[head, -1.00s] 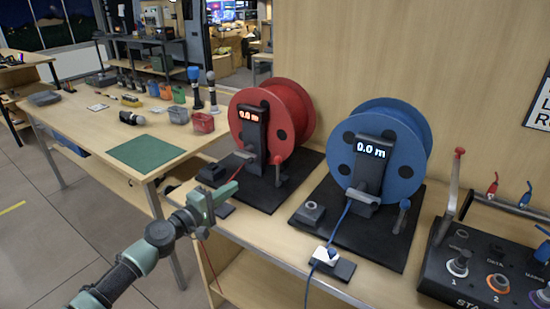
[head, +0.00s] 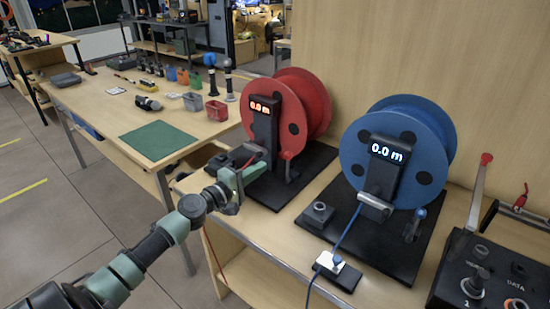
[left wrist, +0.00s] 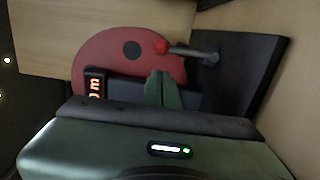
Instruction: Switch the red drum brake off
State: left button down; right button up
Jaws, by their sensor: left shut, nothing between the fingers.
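The red drum (head: 318,95) stands on a dark base, its post display (head: 264,106) reading 0.0 m. Its brake lever (head: 291,172) stands at the right front of the drum. In the left wrist view the lever has a red knob (left wrist: 161,46) and a grey shaft running right to a dark pivot. My left gripper (head: 256,170) is shut and empty, left of the lever in the head view, low in front of the display post. In the left wrist view the shut fingers (left wrist: 160,78) point toward the drum, just below the knob; contact cannot be told. My right gripper is out of view.
A blue drum (head: 432,140) with its own lever (head: 415,224) stands to the right. A control box (head: 475,275) with a red-tipped lever is at the far right. A table with a green mat (head: 157,141) and several containers is at the left. A wall rises behind.

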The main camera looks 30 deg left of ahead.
aim_at(288, 167)
pick_arm(q)
jog(key=w, duration=0.7)
jog(key=shift+w+d, duration=0.2)
jog(key=shift+d, duration=0.25)
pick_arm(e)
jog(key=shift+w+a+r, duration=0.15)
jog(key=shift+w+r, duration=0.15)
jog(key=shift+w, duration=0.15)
